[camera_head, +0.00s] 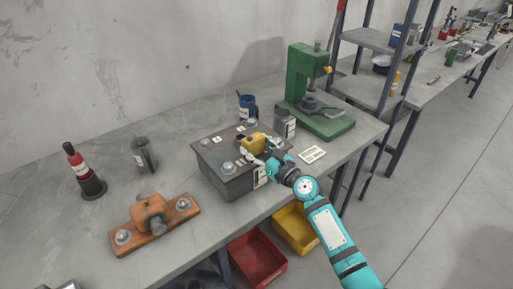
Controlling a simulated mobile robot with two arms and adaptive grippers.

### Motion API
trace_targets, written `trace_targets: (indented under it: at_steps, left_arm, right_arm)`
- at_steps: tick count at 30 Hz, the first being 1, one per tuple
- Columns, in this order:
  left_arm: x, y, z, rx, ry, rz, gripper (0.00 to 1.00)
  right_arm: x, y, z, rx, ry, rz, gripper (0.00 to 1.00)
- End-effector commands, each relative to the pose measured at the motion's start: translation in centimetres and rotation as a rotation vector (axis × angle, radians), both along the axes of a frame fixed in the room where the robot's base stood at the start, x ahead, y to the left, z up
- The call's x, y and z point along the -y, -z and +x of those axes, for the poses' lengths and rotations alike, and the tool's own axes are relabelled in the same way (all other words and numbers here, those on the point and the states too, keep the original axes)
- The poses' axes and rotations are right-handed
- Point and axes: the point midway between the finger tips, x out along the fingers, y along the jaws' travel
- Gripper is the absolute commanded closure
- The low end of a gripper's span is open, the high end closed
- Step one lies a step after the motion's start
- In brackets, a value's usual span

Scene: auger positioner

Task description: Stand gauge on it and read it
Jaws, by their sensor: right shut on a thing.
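My right gripper (262,156) is shut on a small yellow block-like thing (253,142), perhaps the gauge. It holds this at the top of the dark grey box (226,184) on the bench. I cannot tell whether the yellow thing touches the box top. No reading on it is legible, and the gripper hides part of it. The box has several round silver knobs and white labels. My left gripper is not in view.
Red (273,262) and yellow (286,233) bins sit below.

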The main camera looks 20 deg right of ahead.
Motion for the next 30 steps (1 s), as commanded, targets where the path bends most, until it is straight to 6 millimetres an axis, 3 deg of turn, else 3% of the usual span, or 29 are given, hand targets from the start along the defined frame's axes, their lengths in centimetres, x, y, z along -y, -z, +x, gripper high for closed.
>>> trace_targets:
  at_steps: [14, 15, 21, 30]
  left_arm:
    - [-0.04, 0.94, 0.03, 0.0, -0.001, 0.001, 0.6]
    - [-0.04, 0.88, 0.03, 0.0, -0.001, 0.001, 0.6]
    - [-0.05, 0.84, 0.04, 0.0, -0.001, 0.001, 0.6]
    - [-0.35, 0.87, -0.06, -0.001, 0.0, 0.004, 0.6]
  right_arm:
    - [0.0, 1.03, 0.01, 0.001, 0.0, 0.001, 0.84]
    - [0.0, 0.95, 0.01, 0.001, 0.0, 0.001, 0.36]
    - [0.0, 0.94, 0.01, 0.001, 0.0, 0.001, 0.1]
    - [0.04, 1.1, -0.16, -0.002, 0.0, 0.0, 0.1]
